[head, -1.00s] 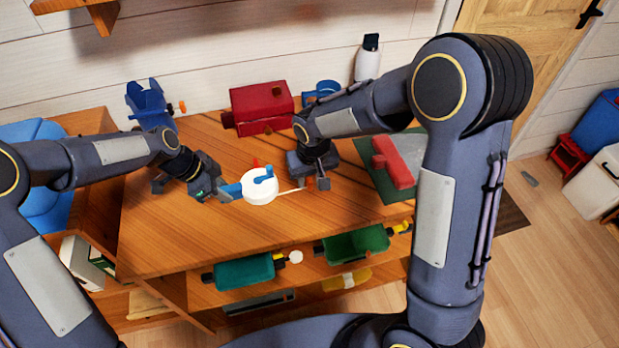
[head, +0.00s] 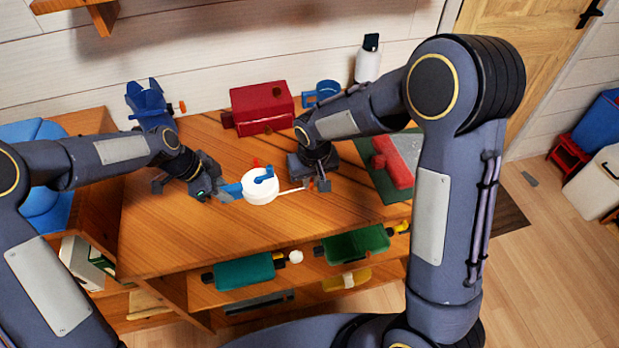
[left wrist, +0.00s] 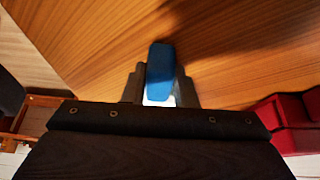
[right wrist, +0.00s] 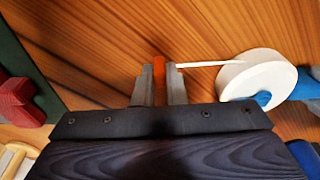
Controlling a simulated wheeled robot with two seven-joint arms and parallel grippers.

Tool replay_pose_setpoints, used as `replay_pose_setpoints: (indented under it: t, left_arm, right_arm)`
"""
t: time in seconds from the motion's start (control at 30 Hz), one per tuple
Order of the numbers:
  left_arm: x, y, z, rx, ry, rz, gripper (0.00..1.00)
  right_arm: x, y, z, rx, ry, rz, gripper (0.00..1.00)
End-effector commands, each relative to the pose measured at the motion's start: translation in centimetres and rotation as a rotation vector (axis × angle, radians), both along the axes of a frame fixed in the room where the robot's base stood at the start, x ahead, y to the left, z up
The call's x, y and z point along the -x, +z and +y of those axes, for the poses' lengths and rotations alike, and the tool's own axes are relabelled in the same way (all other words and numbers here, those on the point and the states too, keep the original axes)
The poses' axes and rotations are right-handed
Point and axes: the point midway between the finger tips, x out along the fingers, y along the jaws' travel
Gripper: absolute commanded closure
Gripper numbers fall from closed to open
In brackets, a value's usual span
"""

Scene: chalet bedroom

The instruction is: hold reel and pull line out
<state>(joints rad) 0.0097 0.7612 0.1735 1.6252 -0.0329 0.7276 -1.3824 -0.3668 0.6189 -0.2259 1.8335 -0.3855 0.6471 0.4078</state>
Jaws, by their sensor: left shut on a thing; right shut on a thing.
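The reel is a white drum (head: 261,190) with a blue crank on top and a blue handle (head: 229,191) at its left; the drum also shows in the right wrist view (right wrist: 256,76). My left gripper (head: 212,194) is shut on the blue handle, which fills its jaws in the left wrist view (left wrist: 160,75). A short white line (head: 291,190) runs from the drum to the right. My right gripper (head: 318,186) is shut on an orange tab (right wrist: 160,76) at the line's end. The line looks straight in the right wrist view (right wrist: 200,64).
A red box (head: 262,108) stands at the table's back. A green mat (head: 372,172) with a red and grey thing lies right of my right gripper. A blue holder (head: 147,100) stands back left. Bare wooden tabletop (head: 190,237) lies in front of the reel.

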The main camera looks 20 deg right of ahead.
Motion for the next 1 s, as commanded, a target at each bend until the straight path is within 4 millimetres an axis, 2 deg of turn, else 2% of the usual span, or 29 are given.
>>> replay_pose_setpoints:
  t: [0.43,0.93,0.97,1.0]
  left_arm:
    - [-0.1,-0.1,0.5,-0.007,0.004,0.000,0.95]
    - [-0.1,-0.1,0.5,-0.008,0.005,-0.001,0.95]
    - [-0.1,-0.1,0.5,-0.008,0.005,-0.001,0.95]
    - [-0.1,-0.2,0.5,-0.008,0.005,-0.001,0.95]
  right_arm:
    - [-0.1,-0.1,-3.2,0.008,-0.009,0.004,1.00]
    - [-0.1,-0.1,-3.7,0.007,-0.008,0.004,1.00]
    - [-0.1,-0.1,-3.7,0.007,-0.007,0.004,0.85]
    - [-0.1,-0.1,-3.6,0.007,-0.007,0.004,0.80]
